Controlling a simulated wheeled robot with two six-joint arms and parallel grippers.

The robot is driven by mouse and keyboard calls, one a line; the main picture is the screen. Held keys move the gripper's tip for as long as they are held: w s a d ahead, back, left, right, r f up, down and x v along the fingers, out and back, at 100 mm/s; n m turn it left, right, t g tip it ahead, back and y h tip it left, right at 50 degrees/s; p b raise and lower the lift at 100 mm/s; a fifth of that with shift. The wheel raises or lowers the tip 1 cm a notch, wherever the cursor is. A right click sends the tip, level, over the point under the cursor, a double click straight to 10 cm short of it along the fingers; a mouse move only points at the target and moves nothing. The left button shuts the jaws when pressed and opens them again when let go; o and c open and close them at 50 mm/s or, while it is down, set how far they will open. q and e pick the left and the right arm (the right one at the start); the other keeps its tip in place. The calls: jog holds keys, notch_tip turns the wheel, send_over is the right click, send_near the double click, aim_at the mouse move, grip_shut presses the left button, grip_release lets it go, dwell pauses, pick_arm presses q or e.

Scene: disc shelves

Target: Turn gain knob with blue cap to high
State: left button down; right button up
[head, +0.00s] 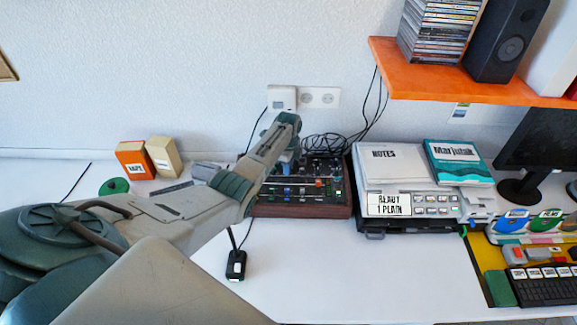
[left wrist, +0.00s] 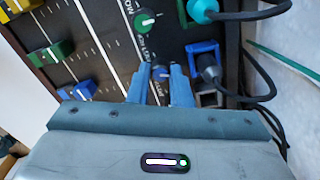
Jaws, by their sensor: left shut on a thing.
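The dark mixer (head: 335,203) with wooden sides sits on the white desk against the wall. My left gripper (head: 287,160) reaches down over its back left part and hides some controls. In the left wrist view, the two blue fingers of my left gripper (left wrist: 162,73) are shut on a small knob with a blue cap (left wrist: 161,73) on the panel. The fingers cover its sides, and I cannot read where its pointer stands. A green-capped knob (left wrist: 145,20) is just beside it. My right gripper is not in view.
A blue socket with a plugged cable (left wrist: 206,62) and a teal plug (left wrist: 203,11) sit close to the fingers. Coloured sliders (left wrist: 52,53) lie to the left. A device stack with notes (head: 395,165) stands right of the mixer. The front desk is mostly clear.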

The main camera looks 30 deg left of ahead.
pick_arm(q)
jog(key=m, duration=0.4)
jog(key=shift+r+m, duration=0.1)
jog(key=shift+m, duration=0.2)
jog(key=m, duration=0.2)
jog(key=shift+m, duration=0.3)
jog(key=m, duration=0.3)
jog(key=shift+m, duration=0.4)
jog(key=shift+a+m+b, duration=0.1)
jog(key=shift+m+b, duration=0.25)
jog(key=shift+m, duration=1.85)
jog(key=c, duration=1.3)
grip_release()
jog(key=shift+s, duration=0.1)
